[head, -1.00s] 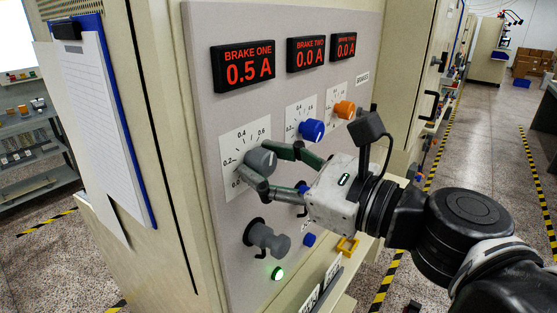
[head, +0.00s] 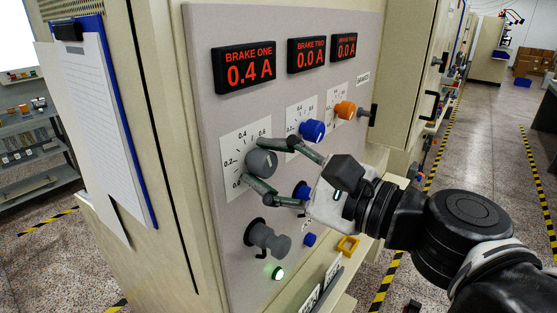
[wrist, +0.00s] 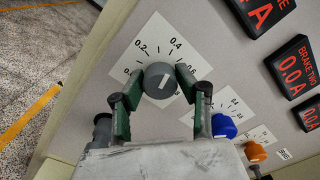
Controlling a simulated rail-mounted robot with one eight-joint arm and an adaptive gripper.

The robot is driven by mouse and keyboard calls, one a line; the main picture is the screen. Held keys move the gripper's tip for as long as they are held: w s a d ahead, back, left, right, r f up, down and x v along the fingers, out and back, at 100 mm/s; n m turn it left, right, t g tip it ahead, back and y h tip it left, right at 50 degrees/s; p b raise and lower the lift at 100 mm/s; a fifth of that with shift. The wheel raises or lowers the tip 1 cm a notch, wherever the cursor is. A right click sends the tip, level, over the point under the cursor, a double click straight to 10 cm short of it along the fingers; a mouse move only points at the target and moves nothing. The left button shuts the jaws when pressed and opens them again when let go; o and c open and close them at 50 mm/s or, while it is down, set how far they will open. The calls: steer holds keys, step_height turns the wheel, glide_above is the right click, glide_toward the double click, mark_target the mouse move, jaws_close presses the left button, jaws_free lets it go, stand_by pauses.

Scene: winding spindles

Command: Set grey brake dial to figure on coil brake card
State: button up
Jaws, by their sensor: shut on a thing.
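The grey brake dial (head: 261,163) sits on a white scale plate (head: 232,150) under the BRAKE ONE display (head: 246,71), which reads 0.4 A. The head view also shows my gripper (head: 257,164) at the dial. No card that I can identify as the coil brake card is readable.
A blue knob (head: 312,130) and an orange knob (head: 345,109) sit right of the dial; their displays read 0.0 A. A grey handle (head: 267,238) and a lit green button (head: 277,273) are below. A clipboard (head: 85,110) hangs at left, its writing unreadable.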

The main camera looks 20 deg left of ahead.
steer(key=n, duration=0.5)
steer(key=shift+n, duration=0.3)
stand_by(0.4)
steer(key=o, duration=1.1)
steer(key=shift+d, duration=0.15)
steer(key=v, duration=1.1)
steer(key=shift+d, duration=0.35)
steer(key=shift+s, duration=0.1)
steer(key=shift+f, duration=0.1)
